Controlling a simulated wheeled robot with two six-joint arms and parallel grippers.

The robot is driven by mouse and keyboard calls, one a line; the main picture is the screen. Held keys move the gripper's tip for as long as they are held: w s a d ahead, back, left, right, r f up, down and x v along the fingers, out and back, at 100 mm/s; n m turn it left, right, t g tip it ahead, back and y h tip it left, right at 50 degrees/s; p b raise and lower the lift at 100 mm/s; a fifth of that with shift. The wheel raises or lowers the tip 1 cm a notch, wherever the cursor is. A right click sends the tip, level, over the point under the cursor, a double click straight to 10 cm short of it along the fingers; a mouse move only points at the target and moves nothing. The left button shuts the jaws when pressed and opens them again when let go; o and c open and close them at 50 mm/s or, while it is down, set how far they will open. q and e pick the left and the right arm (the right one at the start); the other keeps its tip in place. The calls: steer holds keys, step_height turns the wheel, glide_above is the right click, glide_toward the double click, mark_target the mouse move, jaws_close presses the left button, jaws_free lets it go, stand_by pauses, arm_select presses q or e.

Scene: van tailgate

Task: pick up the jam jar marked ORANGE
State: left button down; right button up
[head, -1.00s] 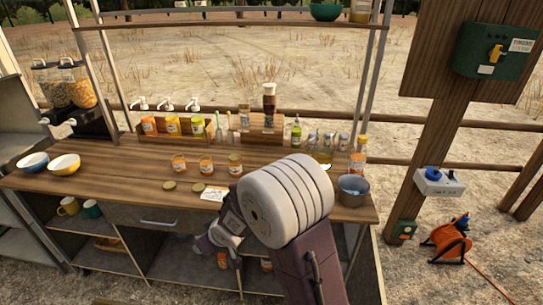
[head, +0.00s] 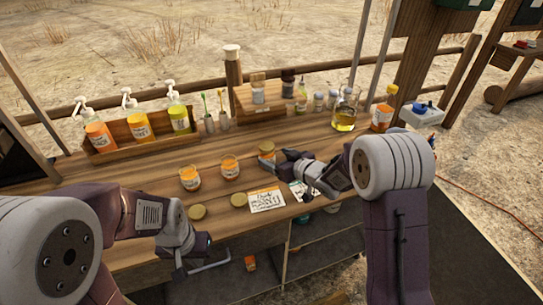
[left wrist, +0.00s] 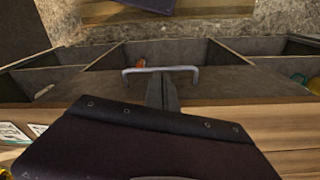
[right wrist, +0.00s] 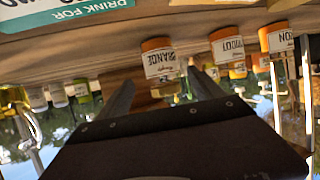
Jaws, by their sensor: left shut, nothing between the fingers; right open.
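The jam jar marked ORANGE (right wrist: 160,62) stands on the wooden counter, its label upside down in the right wrist view. It appears to be the rightmost of three jars in the head view (head: 266,150). My right gripper (head: 281,160) is open beside it. In the right wrist view the fingertips (right wrist: 158,84) lie either side of the jar's lower edge; I cannot tell whether they touch it. Two other labelled jars (right wrist: 228,48) (right wrist: 280,38) stand alongside. My left gripper (head: 178,262) is shut and empty near the drawer handle (left wrist: 160,69); contact is unclear.
Pump bottles (head: 140,127) stand in a wooden rack behind, with a jug of yellow liquid (head: 344,115) further right. Counter space left of the jars is clear.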

steer(key=x, duration=0.8)
steer(key=shift+w+a+f, duration=0.1)
steer(key=shift+a+f, duration=0.2)
steer(key=shift+r, duration=0.1)
steer(key=shift+c, duration=0.6)
jaws_close()
